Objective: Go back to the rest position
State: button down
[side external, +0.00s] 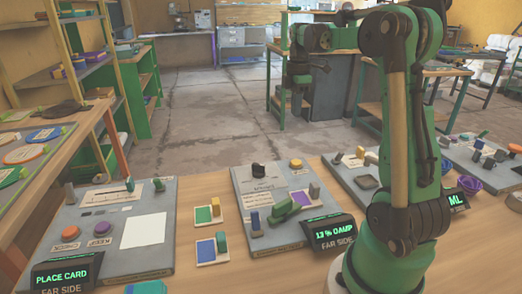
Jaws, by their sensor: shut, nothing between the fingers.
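My green arm stands at the right of the wooden table, with its upper link upright and its forearm reaching left, high up. My gripper (298,108) hangs down at the end of the forearm, well above and beyond the middle grey board (262,187). It is shut and holds nothing. It appears small and touches nothing that I can see.
Small coloured tiles (205,215) lie between the boards. A display (334,234) reads "13 % DAMP". Shelves stand left.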

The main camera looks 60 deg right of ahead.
jog(key=a+f+m+t, duration=0.3)
jog(key=a+m+t, duration=0.4)
jog(key=a, duration=2)
jog(key=shift+s+m, duration=0.35)
jog(key=shift+m, duration=0.65)
